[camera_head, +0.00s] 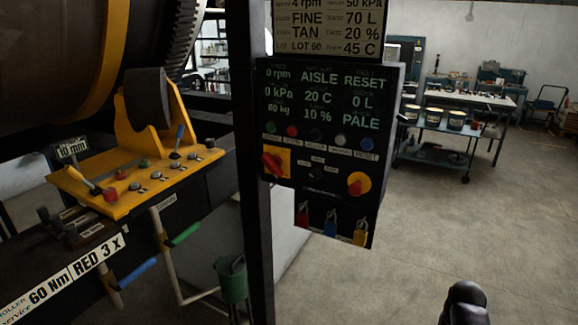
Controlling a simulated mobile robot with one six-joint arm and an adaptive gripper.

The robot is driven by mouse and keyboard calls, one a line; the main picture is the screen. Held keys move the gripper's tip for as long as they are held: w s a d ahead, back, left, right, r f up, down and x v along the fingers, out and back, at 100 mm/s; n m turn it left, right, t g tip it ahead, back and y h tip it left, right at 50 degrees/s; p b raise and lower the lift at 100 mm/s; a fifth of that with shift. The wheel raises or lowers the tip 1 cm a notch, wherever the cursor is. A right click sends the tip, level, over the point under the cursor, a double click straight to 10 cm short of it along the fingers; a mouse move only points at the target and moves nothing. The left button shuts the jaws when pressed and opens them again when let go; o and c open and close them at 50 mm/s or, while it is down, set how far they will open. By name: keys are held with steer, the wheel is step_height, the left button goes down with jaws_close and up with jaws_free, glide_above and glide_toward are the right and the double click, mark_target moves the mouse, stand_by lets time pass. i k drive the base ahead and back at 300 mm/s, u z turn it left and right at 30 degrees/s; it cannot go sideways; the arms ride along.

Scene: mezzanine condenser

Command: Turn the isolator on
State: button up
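A black control panel (325,135) hangs beside a dark upright post, in the middle of the view. At its lower left, a red rotary handle (271,164) sits on a square yellow plate, tilted rather than straight up. At its lower right, a second red knob (356,186) sits on a round yellow base. The labels by both are too small to read, so I cannot tell for certain which is the isolator; the square-plated handle looks most like one. My gripper's fingers are not in view. A dark rounded part, which looks like my arm, shows at the bottom right.
Red, blue and yellow padlocks (331,224) hang below the panel. A yellow lever console (135,180) stands left by the large drum. A green bucket (231,280) hangs near the post (254,200). A cart (440,140) with tins stands behind. The floor at right is clear.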

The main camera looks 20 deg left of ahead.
mark_target(273, 164)
steer(key=z, duration=0.25)
steer(key=k, duration=0.95)
steer(key=u, duration=0.65)
steer(key=i, duration=1)
steer(key=u, duration=0.05)
